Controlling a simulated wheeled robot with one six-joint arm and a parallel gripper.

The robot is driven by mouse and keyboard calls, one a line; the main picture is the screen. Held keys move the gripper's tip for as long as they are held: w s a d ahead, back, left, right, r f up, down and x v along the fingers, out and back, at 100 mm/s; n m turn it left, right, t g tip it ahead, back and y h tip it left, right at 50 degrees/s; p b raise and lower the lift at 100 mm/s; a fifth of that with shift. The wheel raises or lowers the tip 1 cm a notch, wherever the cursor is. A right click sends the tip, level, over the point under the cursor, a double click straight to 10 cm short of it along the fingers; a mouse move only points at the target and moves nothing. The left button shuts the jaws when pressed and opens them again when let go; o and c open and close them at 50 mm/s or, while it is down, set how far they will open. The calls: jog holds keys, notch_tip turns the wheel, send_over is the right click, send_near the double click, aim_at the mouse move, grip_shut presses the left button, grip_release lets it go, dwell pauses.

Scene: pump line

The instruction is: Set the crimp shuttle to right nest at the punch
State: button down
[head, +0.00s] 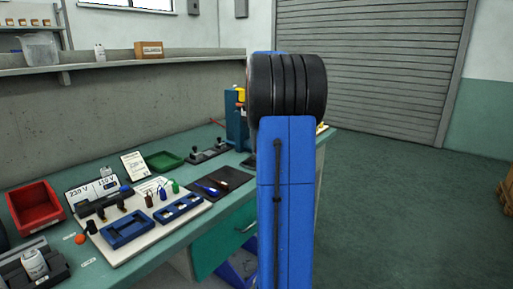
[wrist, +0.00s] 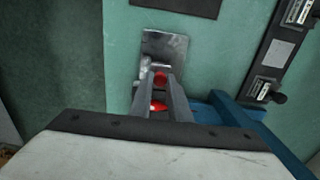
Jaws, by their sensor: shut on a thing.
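In the wrist view my gripper (wrist: 161,84) points down at the bench with its two fingers shut on a red knob (wrist: 160,77), which I take to be the crimp shuttle's handle. More red shows lower between the fingers. A small bright metal part stands beside the knob on a grey metal plate (wrist: 172,47). The fingers hide much of the shuttle, and I cannot tell which nest it sits at. The blue punch frame (wrist: 235,112) is just right of the fingers. In the head view the punch (head: 236,125) is partly behind my arm, and my gripper is hidden.
A black strip (wrist: 275,60) with labels and a dark knob (wrist: 280,97) lies at the right in the wrist view. In the head view the bench holds a red bin (head: 36,207), a green tray (head: 164,160), a dark mat (head: 235,178) and a white board with blue frames (head: 127,229).

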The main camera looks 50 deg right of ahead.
jog(key=c, duration=1.7)
grip_release()
jog(key=shift+o, duration=0.2)
notch_tip(320, 180, up, 17)
jog(key=shift+r, duration=0.2)
